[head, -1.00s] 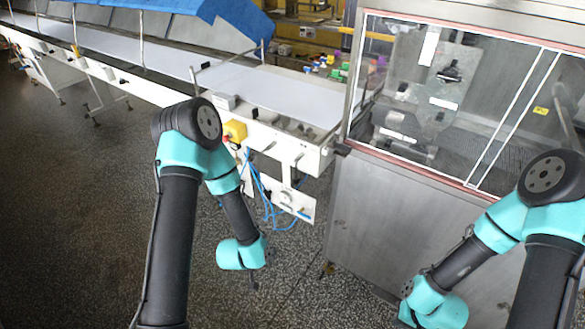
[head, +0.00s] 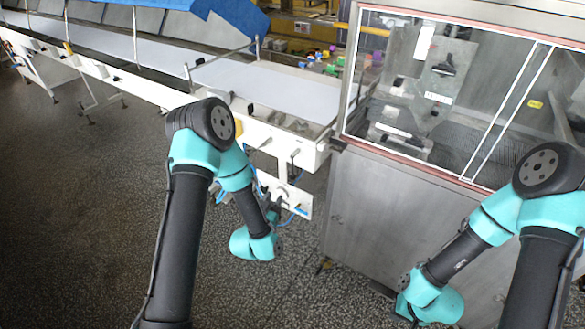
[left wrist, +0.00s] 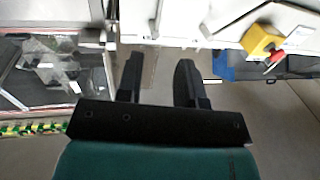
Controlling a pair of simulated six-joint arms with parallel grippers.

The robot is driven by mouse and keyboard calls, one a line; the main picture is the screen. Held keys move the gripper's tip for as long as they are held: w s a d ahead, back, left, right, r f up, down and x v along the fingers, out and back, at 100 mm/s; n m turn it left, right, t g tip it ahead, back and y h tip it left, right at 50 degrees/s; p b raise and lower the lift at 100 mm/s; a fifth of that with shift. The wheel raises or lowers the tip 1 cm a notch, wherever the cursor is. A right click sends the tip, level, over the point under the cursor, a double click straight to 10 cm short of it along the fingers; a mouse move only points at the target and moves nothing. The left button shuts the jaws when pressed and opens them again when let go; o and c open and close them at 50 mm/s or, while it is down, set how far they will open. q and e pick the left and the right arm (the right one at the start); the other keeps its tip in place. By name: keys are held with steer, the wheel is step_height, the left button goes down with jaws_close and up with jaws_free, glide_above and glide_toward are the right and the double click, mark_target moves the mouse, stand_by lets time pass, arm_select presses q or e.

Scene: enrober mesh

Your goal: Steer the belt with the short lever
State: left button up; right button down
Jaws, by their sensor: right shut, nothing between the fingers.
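The white conveyor frame (head: 300,150) crosses the upper left of the head view. A short dark lever (head: 294,158) seems to hang on its near end, though it is too small to be sure. My left gripper (head: 274,203) is just in front of the lower white plate. In the left wrist view my left gripper (left wrist: 158,74) is open with nothing between its fingers. Dark slender parts, perhaps levers (left wrist: 156,20), show beyond the fingertips, apart from them. My right gripper (head: 414,320) is low in front of the steel cabinet, mostly hidden by its own wrist.
A glazed steel cabinet (head: 375,215) stands to the right of the conveyor end. A yellow switch box with a red part (left wrist: 262,40) is at the upper right in the left wrist view. Blue hoses hang under the conveyor. The speckled floor (head: 90,230) is clear at left.

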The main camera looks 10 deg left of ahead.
mark_target(293, 175)
arm_select(q)
steer(key=shift+w, duration=0.15)
steer(key=w, duration=0.5)
steer(key=w+d, duration=0.1)
steer(key=w, duration=0.5)
steer(key=w+d, duration=0.1)
steer(key=w, duration=0.5)
steer(key=shift+d, duration=0.25)
steer(key=shift+c, duration=0.4)
jaws_close()
